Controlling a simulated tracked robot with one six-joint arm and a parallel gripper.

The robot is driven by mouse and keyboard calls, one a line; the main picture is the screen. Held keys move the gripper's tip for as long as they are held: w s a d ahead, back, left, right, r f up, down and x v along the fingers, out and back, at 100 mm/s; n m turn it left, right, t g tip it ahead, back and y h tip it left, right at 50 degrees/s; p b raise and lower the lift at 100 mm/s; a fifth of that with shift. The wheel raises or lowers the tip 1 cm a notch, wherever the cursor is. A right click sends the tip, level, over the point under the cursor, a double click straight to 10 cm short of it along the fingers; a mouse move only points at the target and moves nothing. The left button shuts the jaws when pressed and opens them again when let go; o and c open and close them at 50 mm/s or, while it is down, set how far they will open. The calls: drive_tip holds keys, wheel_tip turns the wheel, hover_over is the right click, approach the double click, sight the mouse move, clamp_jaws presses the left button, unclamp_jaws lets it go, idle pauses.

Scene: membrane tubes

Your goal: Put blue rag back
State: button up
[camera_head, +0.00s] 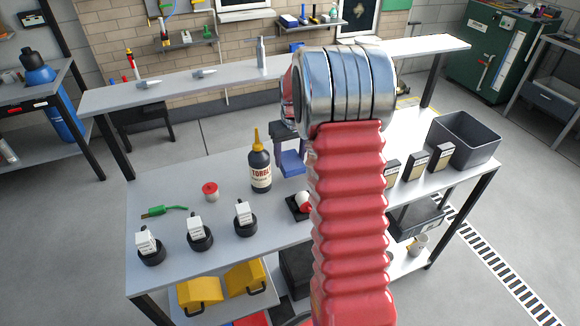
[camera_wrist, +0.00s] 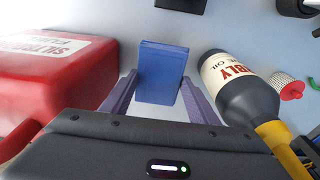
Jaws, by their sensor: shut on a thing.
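The blue rag (camera_head: 292,163) is a folded, block-like piece beside the dark bottle over the near table. In the wrist view the rag (camera_wrist: 163,70) is between the two purple fingers of my gripper (camera_wrist: 160,88). My gripper (camera_head: 288,146) is shut on it and points down at the table. The rag's far end reaches past the fingertips. I cannot tell whether its lower end touches the tabletop. My red arm sleeve hides part of the table to the right of the rag.
A dark oil bottle (camera_head: 260,168) with a yellow nozzle stands close by; in the wrist view it is right of the gripper. A red can (camera_wrist: 50,85) is close on the left there. Several black-based white pieces (camera_head: 200,232) line the table front. A grey bin (camera_head: 464,140) stands right.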

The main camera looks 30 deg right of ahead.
sight(291, 161)
drive_tip(key=shift+f, duration=0.2)
drive_tip(key=shift+f, duration=1.85)
drive_tip(key=shift+f, duration=0.1)
drive_tip(key=o, duration=0.9)
drive_tip(key=shift+o, duration=0.2)
drive_tip(key=r, duration=0.4)
drive_tip(key=s+r, duration=0.1)
drive_tip(key=r, duration=0.7)
drive_tip(key=shift+s+a+r, duration=0.1)
drive_tip(key=shift+s+a, duration=0.05)
drive_tip(key=shift+s, duration=0.15)
